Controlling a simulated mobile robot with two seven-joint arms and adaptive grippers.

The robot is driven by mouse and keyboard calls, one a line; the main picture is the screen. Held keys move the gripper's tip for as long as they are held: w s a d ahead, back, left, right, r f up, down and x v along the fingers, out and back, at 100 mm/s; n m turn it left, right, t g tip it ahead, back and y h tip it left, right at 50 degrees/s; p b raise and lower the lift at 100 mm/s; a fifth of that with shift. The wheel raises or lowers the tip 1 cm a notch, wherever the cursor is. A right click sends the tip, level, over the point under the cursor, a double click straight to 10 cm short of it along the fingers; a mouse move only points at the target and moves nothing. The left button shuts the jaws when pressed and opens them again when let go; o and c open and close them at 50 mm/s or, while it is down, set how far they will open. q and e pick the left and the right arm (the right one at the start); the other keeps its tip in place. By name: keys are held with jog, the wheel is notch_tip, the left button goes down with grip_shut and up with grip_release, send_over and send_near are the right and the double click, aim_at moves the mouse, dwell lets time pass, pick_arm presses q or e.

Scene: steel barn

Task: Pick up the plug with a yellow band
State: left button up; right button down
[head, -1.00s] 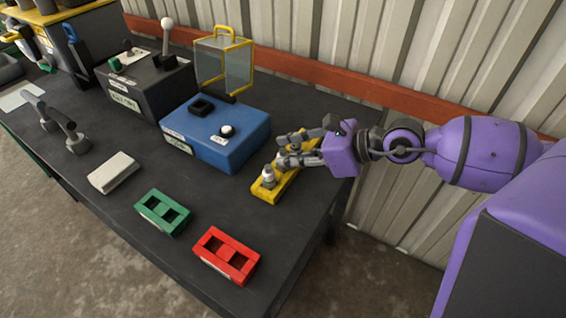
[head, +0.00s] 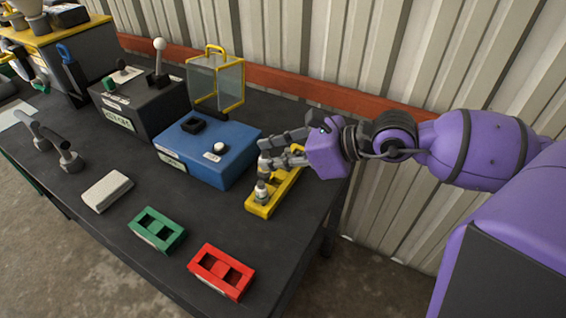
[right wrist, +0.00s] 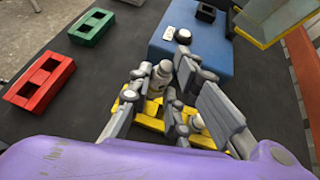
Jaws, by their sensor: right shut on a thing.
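My right gripper (head: 264,156) is over the yellow holder (head: 262,209) at the right end of the table. A second pale plug (right wrist: 196,122) is partly hidden behind the fingers. I cannot tell whether the held plug is clear of the holder. My left gripper is not in view.
A blue box (head: 208,160) stands just left of the holder, with a yellow-framed clear guard (head: 216,85) behind it. Red (head: 221,272) and green (head: 156,230) two-slot blocks and a pale block (head: 107,191) lie in front. A corrugated wall is behind the table.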

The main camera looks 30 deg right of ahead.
aim_at(263, 152)
jog(key=a+r, duration=0.2)
jog(key=r, duration=0.1)
jog(key=shift+s+a+r, duration=0.25)
jog(key=shift+s+a, duration=0.1)
jog(key=shift+a, duration=0.05)
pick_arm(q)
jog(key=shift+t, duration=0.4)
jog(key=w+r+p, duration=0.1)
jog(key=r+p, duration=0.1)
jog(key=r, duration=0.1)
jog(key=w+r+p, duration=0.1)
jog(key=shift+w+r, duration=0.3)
pick_arm(e)
jog(key=s+a+r, duration=0.2)
jog(key=a+r, duration=0.4)
jog(key=a, duration=0.2)
jog(key=shift+s, duration=0.2)
jog(key=shift+f, duration=0.1)
